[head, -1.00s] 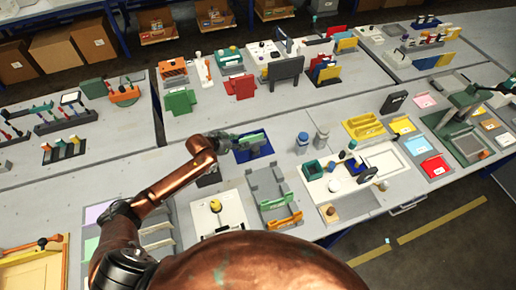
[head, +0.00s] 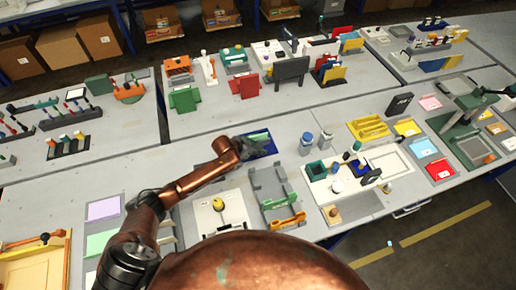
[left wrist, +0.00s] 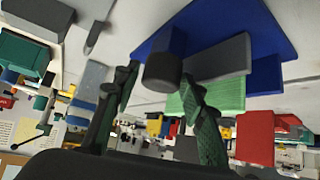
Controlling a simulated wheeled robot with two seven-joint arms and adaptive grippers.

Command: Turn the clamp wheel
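A blue plate (head: 265,149) lies on the table near the middle of the head view, with a green block (head: 257,138) on it. In the left wrist view the blue plate (left wrist: 262,30) carries a short dark cylinder (left wrist: 162,72), a grey block (left wrist: 217,62) and the green block (left wrist: 222,93). The cylinder may be the clamp wheel; I cannot be sure. My left gripper (head: 240,146) is at the plate's left side, partly hidden by its wrist. In the left wrist view its fingers (left wrist: 158,84) are apart, with the cylinder between or just beyond them. Contact cannot be told. My right gripper is out of view.
A grey tray-like frame (head: 262,184) with an orange front piece and a white board with a yellow knob (head: 218,204) stand nearer. Blue-capped (head: 306,143) and grey (head: 326,139) bottles stand right of the plate. Bare table lies behind it.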

